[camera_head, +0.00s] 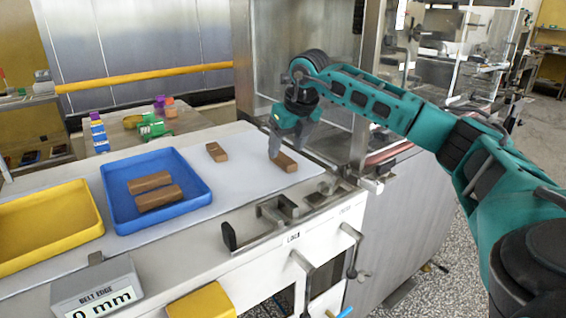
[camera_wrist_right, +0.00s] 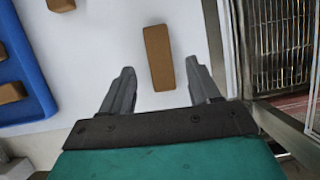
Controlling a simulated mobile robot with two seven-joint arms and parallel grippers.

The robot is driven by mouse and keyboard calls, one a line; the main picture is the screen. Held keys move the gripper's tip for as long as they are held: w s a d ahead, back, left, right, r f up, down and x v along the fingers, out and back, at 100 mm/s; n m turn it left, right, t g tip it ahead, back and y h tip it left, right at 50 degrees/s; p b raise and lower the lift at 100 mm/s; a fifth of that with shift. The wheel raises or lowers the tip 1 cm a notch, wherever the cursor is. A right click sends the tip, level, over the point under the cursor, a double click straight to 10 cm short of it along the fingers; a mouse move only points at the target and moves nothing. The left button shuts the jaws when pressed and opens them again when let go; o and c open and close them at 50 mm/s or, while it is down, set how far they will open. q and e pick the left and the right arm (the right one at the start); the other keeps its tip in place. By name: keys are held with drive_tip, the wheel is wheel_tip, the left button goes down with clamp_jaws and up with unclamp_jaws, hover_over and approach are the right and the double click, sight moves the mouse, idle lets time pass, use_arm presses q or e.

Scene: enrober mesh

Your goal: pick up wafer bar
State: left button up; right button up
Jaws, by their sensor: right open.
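A brown wafer bar (camera_head: 285,162) lies on the white surface near its right end, just below my right gripper (camera_head: 287,147). In the right wrist view the same wafer bar (camera_wrist_right: 159,57) lies ahead of the fingertips, between their lines, and the open right gripper (camera_wrist_right: 160,88) is empty. A second wafer bar (camera_head: 216,152) lies on the white surface to the left. Two more bars (camera_head: 150,183) lie in the blue tray (camera_head: 117,205). My left gripper is not in view.
An empty yellow tray (camera_head: 50,215) stands left of the blue tray. A display box reading "BELT EDGE 0 mm" (camera_head: 97,287) sits at the front edge. A metal and glass machine cabinet (camera_head: 315,120) stands close behind and to the right of the bar. Metal clamps line the front edge.

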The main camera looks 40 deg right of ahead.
sight(283, 158)
drive_tip(key=x, duration=0.3)
drive_tip(key=shift+f, duration=0.2)
drive_tip(key=shift+c, duration=0.2)
drive_tip(key=c, duration=0.9)
drive_tip(key=shift+o, duration=0.2)
drive_tip(key=shift+r, duration=0.15)
